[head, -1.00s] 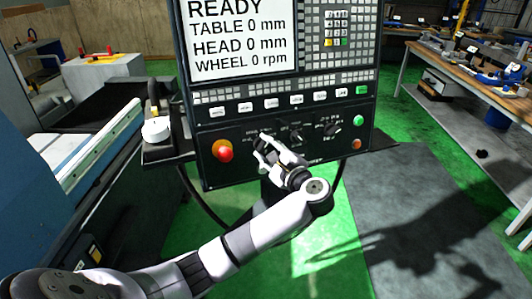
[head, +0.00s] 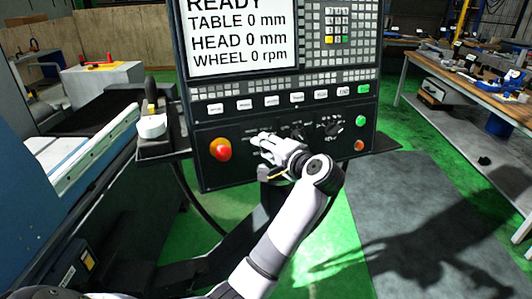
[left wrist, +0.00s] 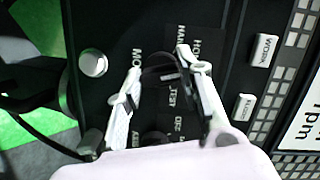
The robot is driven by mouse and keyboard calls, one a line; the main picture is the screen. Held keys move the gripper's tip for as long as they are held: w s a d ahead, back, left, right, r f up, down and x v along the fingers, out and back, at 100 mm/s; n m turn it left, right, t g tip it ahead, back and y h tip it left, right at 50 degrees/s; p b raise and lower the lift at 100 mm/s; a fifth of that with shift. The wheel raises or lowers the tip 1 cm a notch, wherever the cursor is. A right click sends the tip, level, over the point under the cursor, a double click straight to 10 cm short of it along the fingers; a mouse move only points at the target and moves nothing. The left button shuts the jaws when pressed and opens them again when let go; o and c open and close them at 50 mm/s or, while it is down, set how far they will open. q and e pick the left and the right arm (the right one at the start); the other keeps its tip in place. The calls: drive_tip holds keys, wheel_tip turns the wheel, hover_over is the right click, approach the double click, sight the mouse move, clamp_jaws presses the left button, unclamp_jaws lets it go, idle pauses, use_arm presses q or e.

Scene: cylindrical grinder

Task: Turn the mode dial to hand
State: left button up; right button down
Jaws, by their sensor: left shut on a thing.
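The control panel (head: 215,180) faces me with a row of dials along its lower part. My left gripper (head: 262,138) reaches the panel right of the red button. In the left wrist view its two pale fingers (left wrist: 160,80) stand on either side of a dark dial (left wrist: 158,72) and are shut on it. Printed words around this dial include HAND and TEST; the word starting MO beside it is partly covered. The fingers hide much of the dial, and I cannot tell exactly where it points. In the head view the gripper covers it. My right gripper is not in view.
A red mushroom button (head: 220,149) is close left of the gripper. Two more dials (head: 298,132) (head: 332,127) and a green button (head: 361,120) are to the right. The screen (head: 240,38) reads READY. A workbench (head: 470,95) stands at the right.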

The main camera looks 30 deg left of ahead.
use_arm(q)
drive_tip(key=shift+f+n+t+h+b, duration=0.15)
drive_tip(key=shift+n+h+b, duration=0.5)
drive_tip(key=shift+n, duration=1.2)
drive_tip(key=shift+n+t+h+b, duration=0.2)
drive_tip(key=shift+n+b, duration=0.75)
drive_tip(key=shift+n, duration=0.9)
drive_tip(key=o, duration=1.2)
drive_tip(key=shift+c, duration=0.2)
drive_tip(key=shift+r, duration=0.2)
wheel_tip(320, 180, up, 10)
drive_tip(key=shift+f, duration=0.1)
